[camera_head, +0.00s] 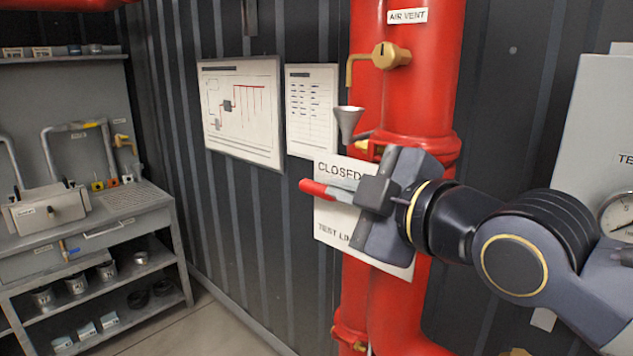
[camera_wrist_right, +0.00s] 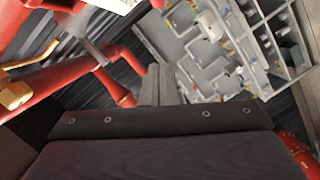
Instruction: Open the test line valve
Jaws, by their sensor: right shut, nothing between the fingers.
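The red grip of a lever (camera_head: 313,188), which looks like the test line valve handle, sticks out to the left in the head view. It lies in front of a white sign (camera_head: 332,224) reading CLOSED at the top and TEST LIN... below. My right gripper (camera_head: 343,192) is in front of the sign and hides its middle and the valve body. Its fingers point left, shut and empty, beside the red grip; I cannot tell whether they touch it. The shut fingers also show in the right wrist view (camera_wrist_right: 160,82). My left gripper is out of view.
A thick red pipe (camera_head: 425,75) stands behind my arm. On it are a brass air vent valve (camera_head: 390,56) and a grey funnel (camera_head: 348,122). A metal workbench (camera_head: 125,207) stands at the left, and a gauge (camera_head: 617,215) is at the right edge.

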